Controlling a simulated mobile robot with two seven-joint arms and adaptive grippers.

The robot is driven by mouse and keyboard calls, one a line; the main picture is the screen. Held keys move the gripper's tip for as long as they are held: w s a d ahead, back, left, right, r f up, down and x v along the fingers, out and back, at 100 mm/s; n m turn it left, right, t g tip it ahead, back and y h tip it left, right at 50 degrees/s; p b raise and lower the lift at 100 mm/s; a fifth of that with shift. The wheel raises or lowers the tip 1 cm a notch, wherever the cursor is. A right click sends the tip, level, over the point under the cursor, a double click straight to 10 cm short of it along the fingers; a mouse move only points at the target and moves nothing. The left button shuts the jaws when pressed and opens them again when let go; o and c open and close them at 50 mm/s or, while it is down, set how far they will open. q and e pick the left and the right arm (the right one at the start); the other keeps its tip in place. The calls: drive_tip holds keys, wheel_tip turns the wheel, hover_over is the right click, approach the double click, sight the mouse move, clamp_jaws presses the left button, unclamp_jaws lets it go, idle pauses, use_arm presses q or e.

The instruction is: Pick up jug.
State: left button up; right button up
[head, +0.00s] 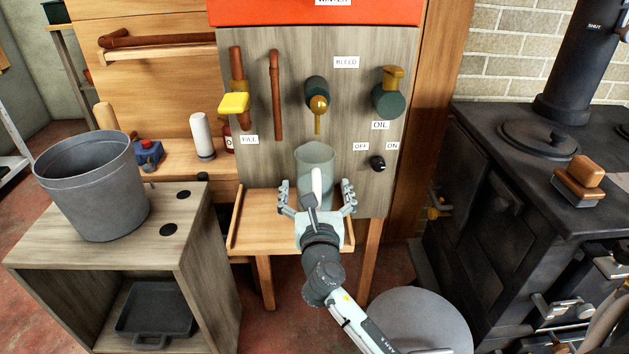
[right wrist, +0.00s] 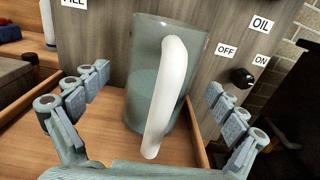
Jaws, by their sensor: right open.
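The jug (head: 316,160) is clear greenish glass or plastic with a white handle. It stands upright on a small wooden shelf (head: 243,232) in front of the grey wood panel. In the right wrist view the jug (right wrist: 147,85) is straight ahead, its white handle (right wrist: 166,100) turned toward me. My right gripper (head: 317,200) is open, its fingers spread on either side of the jug's handle side. In the right wrist view the fingers (right wrist: 158,115) show gaps to the jug on both sides. My left gripper is not in view.
The panel holds pipes, a yellow-handled tap (head: 234,103), valves (head: 317,95) and a black knob (head: 378,163). A grey bucket (head: 97,190) stands on a cabinet at left. A black stove (head: 530,180) with a wood-handled brush (head: 580,183) is at right. A round grey top (head: 420,325) is below.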

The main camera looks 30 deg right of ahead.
drive_tip(key=x, duration=0.3)
drive_tip(key=shift+w+d+r, duration=0.1)
drive_tip(key=shift+d+r, duration=0.05)
drive_tip(key=c, duration=1.9)
drive_tip(key=shift+c, duration=0.3)
drive_tip(key=shift+w+r, duration=0.1)
